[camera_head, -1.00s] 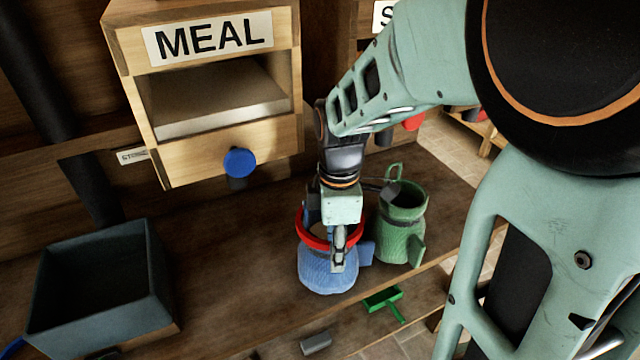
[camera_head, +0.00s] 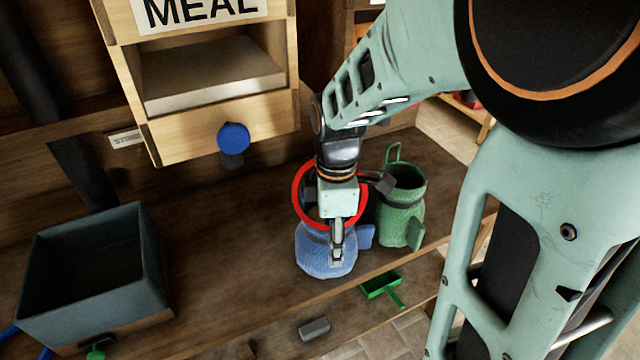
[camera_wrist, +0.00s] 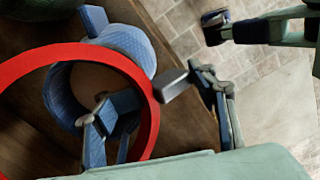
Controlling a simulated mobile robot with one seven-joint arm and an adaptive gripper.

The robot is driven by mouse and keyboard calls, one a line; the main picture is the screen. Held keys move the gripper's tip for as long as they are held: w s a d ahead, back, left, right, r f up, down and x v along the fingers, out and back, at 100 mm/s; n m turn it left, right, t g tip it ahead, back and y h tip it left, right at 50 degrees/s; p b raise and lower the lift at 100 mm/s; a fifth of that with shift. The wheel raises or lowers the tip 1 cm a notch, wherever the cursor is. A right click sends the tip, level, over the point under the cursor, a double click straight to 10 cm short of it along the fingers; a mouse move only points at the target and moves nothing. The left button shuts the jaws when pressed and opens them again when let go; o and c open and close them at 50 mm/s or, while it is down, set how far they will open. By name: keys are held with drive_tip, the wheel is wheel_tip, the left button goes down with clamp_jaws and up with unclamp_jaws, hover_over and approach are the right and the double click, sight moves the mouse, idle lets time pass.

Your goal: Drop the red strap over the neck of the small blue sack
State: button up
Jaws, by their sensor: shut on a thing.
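The red strap (camera_head: 297,193) is a stiff-looking ring. My gripper (camera_head: 337,248) is shut on its near side. The ring is tilted, its face towards the head camera, and its lower part overlaps the top of the small blue sack (camera_head: 316,258). The sack stands upright on the wooden bench. In the wrist view the strap (camera_wrist: 75,52) is large and close, held at its right side by my gripper (camera_wrist: 140,98). Part of the sack's open mouth shows through the ring; part of the blue sack (camera_wrist: 132,42) lies outside it. Contact between strap and neck is unclear.
A green sack (camera_head: 400,215) stands close to the right of the blue one. A green scoop (camera_head: 380,284) and a grey block (camera_head: 314,328) lie lower in front.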

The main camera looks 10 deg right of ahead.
drive_tip(key=shift+o, duration=0.2)
drive_tip(key=shift+s+f+b, duration=0.2)
drive_tip(key=shift+f+b, duration=0.1)
drive_tip(key=shift+f, duration=0.75)
drive_tip(key=shift+c, duration=0.7)
drive_tip(key=shift+b, duration=0.3)
drive_tip(key=shift+o, duration=0.3)
drive_tip(key=shift+s+f, duration=0.1)
drive_tip(key=shift+f, duration=0.05)
drive_tip(key=o, duration=2.3)
drive_tip(key=shift+c, duration=0.2)
drive_tip(key=shift+w, duration=0.2)
